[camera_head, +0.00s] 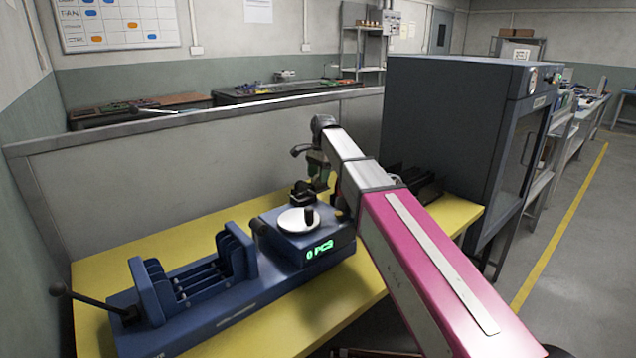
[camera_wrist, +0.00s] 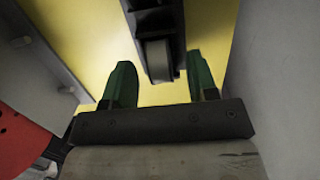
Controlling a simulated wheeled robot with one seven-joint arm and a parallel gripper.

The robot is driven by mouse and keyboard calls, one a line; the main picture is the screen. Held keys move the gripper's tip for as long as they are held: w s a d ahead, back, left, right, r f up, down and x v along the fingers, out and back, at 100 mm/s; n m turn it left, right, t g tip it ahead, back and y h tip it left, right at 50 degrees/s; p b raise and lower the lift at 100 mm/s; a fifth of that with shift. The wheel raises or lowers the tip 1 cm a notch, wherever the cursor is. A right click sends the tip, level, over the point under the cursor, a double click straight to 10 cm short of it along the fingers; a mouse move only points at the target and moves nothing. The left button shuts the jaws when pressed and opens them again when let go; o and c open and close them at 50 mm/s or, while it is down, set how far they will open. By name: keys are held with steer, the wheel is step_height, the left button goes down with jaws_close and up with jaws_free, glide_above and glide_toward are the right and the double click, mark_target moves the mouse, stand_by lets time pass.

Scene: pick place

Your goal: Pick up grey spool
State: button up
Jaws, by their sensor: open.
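A grey rounded piece (camera_wrist: 157,62), which looks like the grey spool, sits at the near end of a dark holder (camera_wrist: 150,18) in the wrist view. My gripper (camera_wrist: 161,72) is open, with one green finger on each side of this piece. A gap shows on both sides, and I cannot tell how far below the fingertips the piece is. In the head view my gripper (camera_head: 318,172) is above the table behind the scale's round white plate (camera_head: 294,222). I cannot make out the spool there.
The blue counting scale (camera_head: 322,250) reads "0 PCS". A blue fixture with upright plates and a lever (camera_head: 200,285) stands left on the yellow table (camera_head: 135,240). A black rack (camera_head: 425,190) is partly behind my arm. A grey wall panel and a large dark cabinet (camera_head: 440,130) bound the table.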

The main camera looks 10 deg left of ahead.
steer(key=shift+f, duration=0.4)
jaws_close()
steer(key=shift+r, duration=0.15)
